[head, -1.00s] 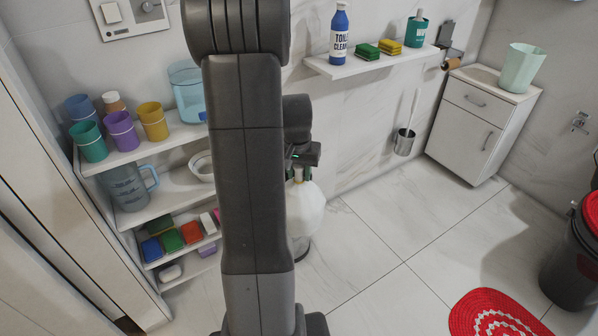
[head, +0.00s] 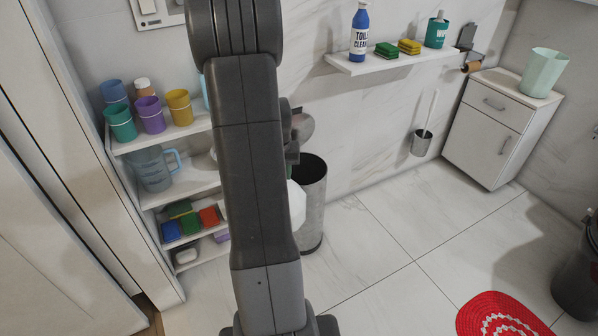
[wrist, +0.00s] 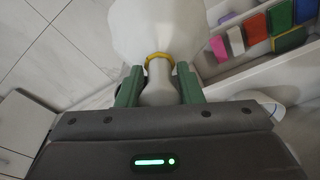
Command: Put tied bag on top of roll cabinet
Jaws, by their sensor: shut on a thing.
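The tied bag (wrist: 158,28) is white with a yellow tie at its neck. In the wrist view my gripper (wrist: 158,82) has its two green fingers closed on the bag's neck, with the bag hanging beyond them. In the head view my arm hides most of the bag; only a white edge (head: 297,205) shows at its right. The roll cabinet (head: 487,135) is the white cabinet at the far right, with a drawer, a door and a paper roll (head: 472,67) at its side. It is well away from the bag.
A mint-green container (head: 543,72) stands on the cabinet's right part. A metal bin (head: 313,200) is behind my arm. Shelves with cups (head: 150,115) are at left. A wall shelf (head: 390,60) holds bottles and sponges.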

